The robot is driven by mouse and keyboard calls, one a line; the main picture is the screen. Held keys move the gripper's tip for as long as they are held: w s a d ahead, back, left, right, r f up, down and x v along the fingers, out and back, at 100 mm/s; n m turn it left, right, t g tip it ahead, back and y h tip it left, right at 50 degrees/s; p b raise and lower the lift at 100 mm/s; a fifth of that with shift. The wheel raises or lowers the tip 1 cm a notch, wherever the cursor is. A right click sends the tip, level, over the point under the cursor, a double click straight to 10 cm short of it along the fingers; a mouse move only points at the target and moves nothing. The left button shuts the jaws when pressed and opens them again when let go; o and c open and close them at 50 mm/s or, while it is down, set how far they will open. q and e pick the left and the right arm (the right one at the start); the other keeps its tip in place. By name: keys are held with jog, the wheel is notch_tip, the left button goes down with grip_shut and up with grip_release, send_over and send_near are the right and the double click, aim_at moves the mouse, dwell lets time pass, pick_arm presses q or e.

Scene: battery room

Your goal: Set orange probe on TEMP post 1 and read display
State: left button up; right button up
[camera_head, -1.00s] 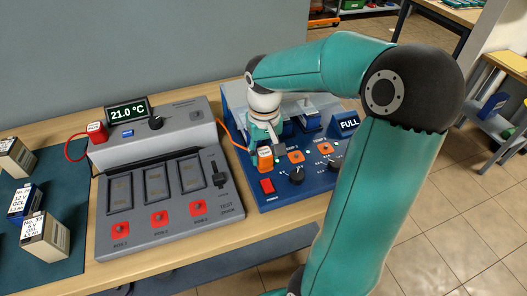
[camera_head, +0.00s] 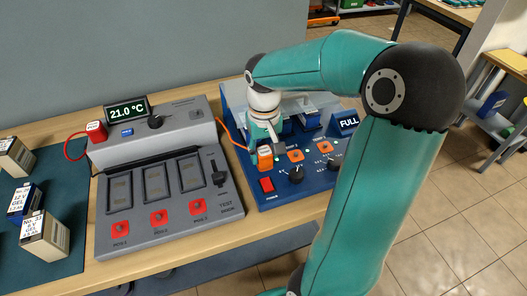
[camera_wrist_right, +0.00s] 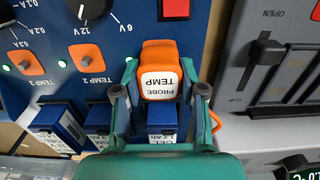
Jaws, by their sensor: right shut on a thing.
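The orange probe (camera_head: 265,160) with a white label is held in my right gripper (camera_head: 264,142) at the left end of the blue panel's row of TEMP posts. In the right wrist view the probe (camera_wrist_right: 160,72) sits between both fingers (camera_wrist_right: 158,100). It covers the spot left of the TEMP 2 post (camera_head: 295,155), so TEMP post 1 is hidden. I cannot tell whether the probe touches the post or hovers over it. The TEMP 3 post (camera_head: 326,148) is bare. The display (camera_head: 127,112) reads 21.0 °C. My left gripper is out of view.
The blue panel (camera_head: 283,195) has black knobs, a red button (camera_head: 267,185), batteries behind it and a FULL sign (camera_head: 347,122). An orange cable runs beside the probe. The grey tester (camera_head: 215,208) with a red plug (camera_head: 96,131) stands left. Several batteries (camera_head: 45,236) sit on the far-left mat.

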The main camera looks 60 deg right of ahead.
aim_at(264, 150)
jog(key=shift+f+b, duration=0.4)
jog(key=shift+f, duration=0.05)
dwell(0.4)
jog(key=o, duration=0.9)
notch_tip(264, 150, up, 11)
jog(key=p, duration=0.9)
